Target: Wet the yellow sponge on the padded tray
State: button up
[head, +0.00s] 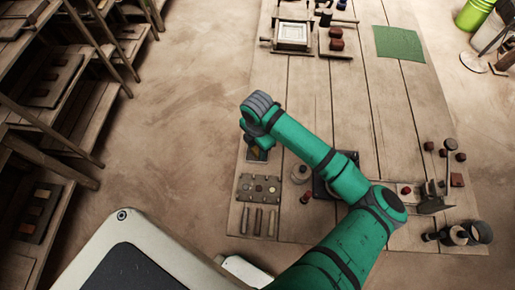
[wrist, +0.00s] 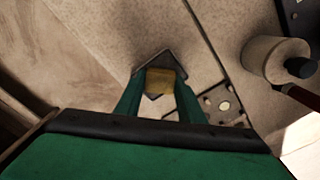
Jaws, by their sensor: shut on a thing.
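In the wrist view my gripper (wrist: 160,90) has its two green fingers closed on the yellow sponge (wrist: 160,80). A dark flat piece, likely the padded tray (wrist: 176,60), lies under and around the sponge; I cannot tell whether the sponge touches it. In the head view my gripper (head: 257,147) points down over this dark tray (head: 257,155) near the left edge of the wooden table. The sponge is mostly hidden there by the gripper.
A board with round pieces (head: 259,188) and several rods lie just in front. A pale round jar (head: 301,173) stands to the right. A green mat (head: 398,42) and a framed press (head: 293,34) are at the far end. The table's middle is clear. Shelves (head: 45,90) stand at left.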

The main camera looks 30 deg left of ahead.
aim_at(257, 150)
jog(key=shift+r, duration=3.3)
